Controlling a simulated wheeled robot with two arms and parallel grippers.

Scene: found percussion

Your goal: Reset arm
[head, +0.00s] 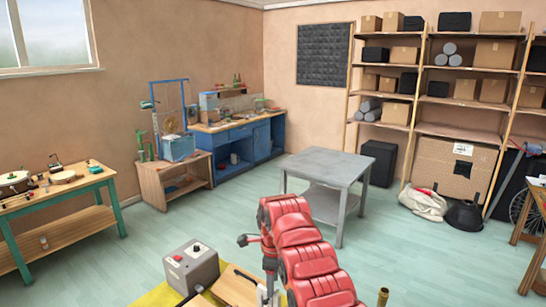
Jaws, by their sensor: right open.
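My right gripper (268,296) seems to be the small pale metal part at the bottom edge, just left of the red blocks. Only a little of it shows; it is open, and I see nothing held in it. A row of glossy red ribbed blocks (296,232) runs from the middle down to the bottom edge. A small red bracket with a dark knob (246,240) is at their left side. I do not make out my left gripper.
A grey box with a red button (190,266) stands at bottom left of the blocks, beside a wooden box (236,288). A grey table (327,165) stands behind. A green-legged bench (62,222) is at left, shelves (462,128) at back right. Floor between is clear.

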